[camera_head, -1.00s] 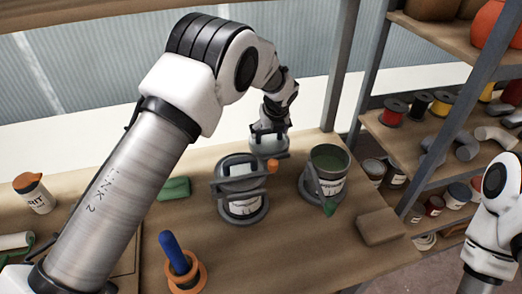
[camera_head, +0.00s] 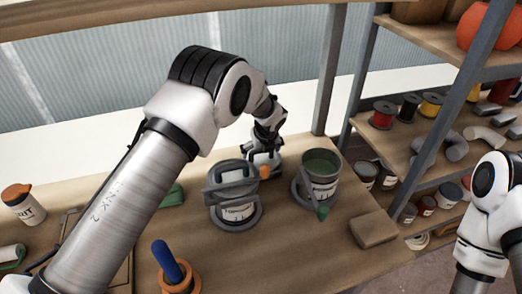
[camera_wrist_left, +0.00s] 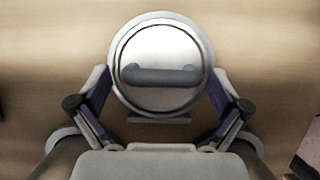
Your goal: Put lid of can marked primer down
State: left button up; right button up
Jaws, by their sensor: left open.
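My left gripper (camera_head: 265,152) is low over the bench, behind and between two cans. In the left wrist view a round lid (camera_wrist_left: 160,100) with a grey rim, shiny face and bar handle lies between the fingers. The fingers are apart, one on each side of the lid; I cannot tell whether they touch it. In the head view the lid is mostly hidden behind the front can. The front can (camera_head: 232,212) is grey with a raised handle. The can to its right (camera_head: 322,190) is open, with green inside. Their labels are too small to read surely. My right gripper is out of view.
A blue-handled tool (camera_head: 166,261) in an orange ring stands in front. A tan block (camera_head: 373,230) lies at the bench's right. A white bottle with an orange cap (camera_head: 24,206) is at the left. Shelves with spools (camera_head: 383,115) stand beyond the right edge.

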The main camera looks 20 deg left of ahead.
pick_arm(q)
jog(key=v, duration=1.2)
